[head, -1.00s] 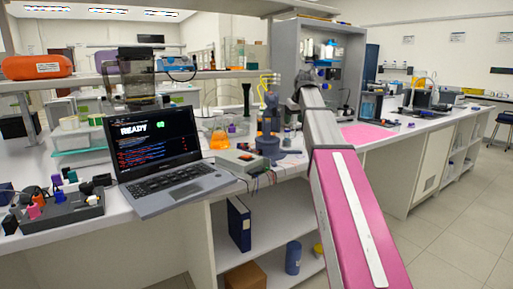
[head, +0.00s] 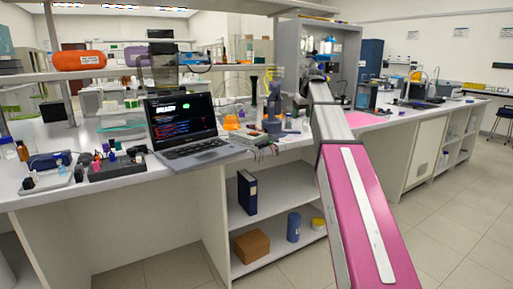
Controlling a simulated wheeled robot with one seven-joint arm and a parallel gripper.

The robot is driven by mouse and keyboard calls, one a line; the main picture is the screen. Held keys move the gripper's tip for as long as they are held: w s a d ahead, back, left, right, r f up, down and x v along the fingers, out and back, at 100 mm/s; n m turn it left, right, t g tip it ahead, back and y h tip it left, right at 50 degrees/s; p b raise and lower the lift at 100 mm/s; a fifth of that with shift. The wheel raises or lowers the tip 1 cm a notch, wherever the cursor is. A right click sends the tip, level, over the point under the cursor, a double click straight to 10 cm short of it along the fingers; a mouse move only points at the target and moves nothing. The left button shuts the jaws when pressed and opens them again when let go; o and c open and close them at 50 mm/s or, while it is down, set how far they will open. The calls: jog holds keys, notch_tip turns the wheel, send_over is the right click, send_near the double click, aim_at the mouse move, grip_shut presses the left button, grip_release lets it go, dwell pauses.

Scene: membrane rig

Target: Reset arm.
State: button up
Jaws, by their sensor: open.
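My arm reaches forward from the lower right of the head view, with a broad pink and white link and a narrower grey link. At its far end my gripper (head: 314,77) shows small and dark against the grey cabinet. Its jaws look open, but the fingers are hard to make out. I see nothing held in it. It appears above the bench near a dark blue-grey upright device (head: 273,110); I cannot tell the distance between them.
A rack with small coloured parts (head: 118,166) is at left. A pink mat (head: 362,119) lies right. The floor (head: 450,210) at right is clear.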

jog(key=s+f+m+g, duration=0.1)
jog(key=s+f, duration=0.3)
jog(key=f, duration=0.5)
jog(key=s+f, duration=0.4)
jog(key=f, duration=0.6)
jog(key=s+f+m+g, duration=0.1)
jog(key=s+f, duration=0.3)
jog(key=f, duration=0.5)
jog(key=s+a+f+m+g+h, duration=0.1)
jog(key=s+f+m+g, duration=0.1)
jog(key=s+f, duration=1.8)
jog(key=shift+s+a+f+h, duration=0.15)
jog(key=shift+s+f+h, duration=0.15)
jog(key=shift+f, duration=0.35)
